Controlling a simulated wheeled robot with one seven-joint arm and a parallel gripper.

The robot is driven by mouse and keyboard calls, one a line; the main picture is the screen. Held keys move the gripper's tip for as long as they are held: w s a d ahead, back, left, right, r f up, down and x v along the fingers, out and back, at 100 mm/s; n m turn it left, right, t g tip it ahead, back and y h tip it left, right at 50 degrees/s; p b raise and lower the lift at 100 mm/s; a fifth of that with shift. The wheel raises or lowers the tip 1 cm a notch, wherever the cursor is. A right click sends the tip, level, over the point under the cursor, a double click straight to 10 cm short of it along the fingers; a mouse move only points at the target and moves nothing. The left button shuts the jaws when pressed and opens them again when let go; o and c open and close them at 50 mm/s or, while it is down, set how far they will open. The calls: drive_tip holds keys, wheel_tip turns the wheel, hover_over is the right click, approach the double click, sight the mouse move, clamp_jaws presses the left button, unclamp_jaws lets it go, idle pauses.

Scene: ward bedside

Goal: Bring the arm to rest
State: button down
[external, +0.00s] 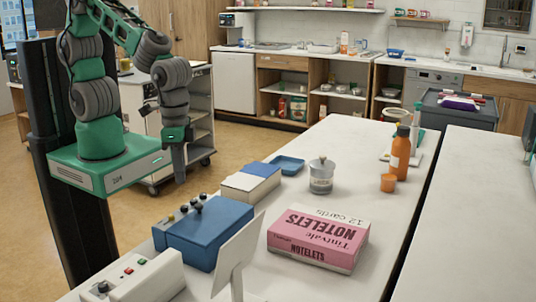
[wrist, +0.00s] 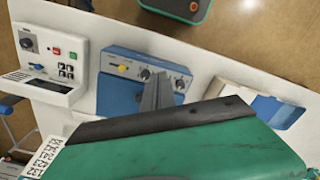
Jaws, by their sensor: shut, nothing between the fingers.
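My gripper (external: 179,178) hangs pointing down at the end of my folded green and grey arm (external: 172,95), beside my column in the external view. It is off the near left side of the white table, apart from the things there. Its two grey fingers are together and empty; they also show as my gripper in the wrist view (wrist: 160,92), seen against the blue box (wrist: 118,92) with knobs. The green housing fills the lower part of the wrist view and hides part of the table.
A white cart (external: 200,125) stands behind my arm.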

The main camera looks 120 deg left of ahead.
drive_tip(key=s+r+m, duration=0.2)
drive_tip(key=s+m, duration=0.3)
drive_tip(key=m, duration=0.1)
wheel_tip(320, 180, up, 10)
drive_tip(key=a+t, duration=0.2)
drive_tip(key=t, duration=0.2)
drive_tip(key=shift+w+r, duration=0.2)
drive_tip(key=shift+w, duration=0.05)
drive_tip(key=shift+d+f, duration=0.1)
drive_tip(key=shift+f, duration=0.05)
idle(0.3)
